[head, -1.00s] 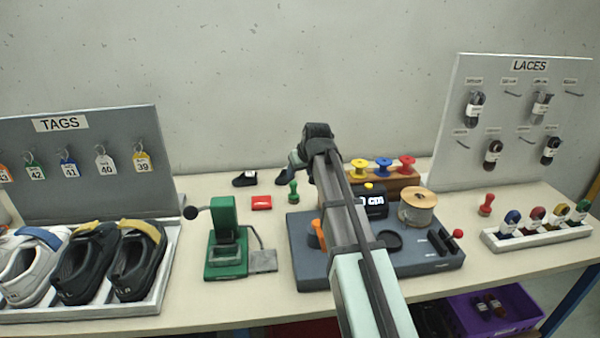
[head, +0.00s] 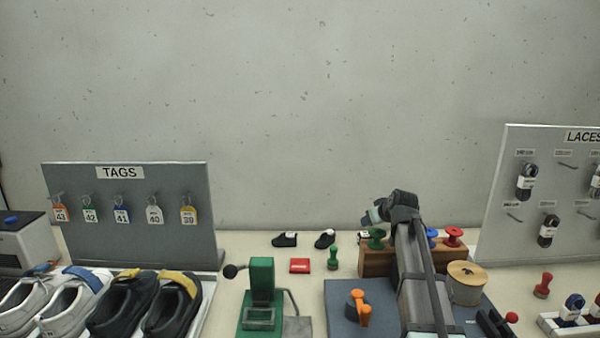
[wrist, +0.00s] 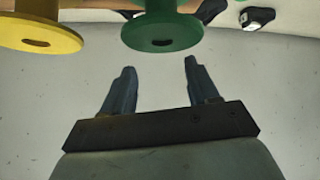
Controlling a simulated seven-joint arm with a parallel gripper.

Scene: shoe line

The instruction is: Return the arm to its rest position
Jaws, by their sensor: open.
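My arm (head: 425,270) reaches up and away over the bench in the head view. My gripper (head: 375,214) is at its end, in front of the thread spool rack and above the green spool (head: 376,240) in the picture. In the wrist view my gripper (wrist: 160,66) has its two dark fingers spread apart with nothing between them. The green spool (wrist: 162,32) and a yellow spool (wrist: 42,32) show beyond the fingertips. The yellow spool is hidden behind my arm in the head view.
The wooden spool rack (head: 378,262) stands behind the grey tool base (head: 345,310). A green press (head: 262,290), a red pad (head: 300,265) and a green stamp (head: 333,258) are to its left. The tags board (head: 130,235) and laces board (head: 500,200) stand at either side.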

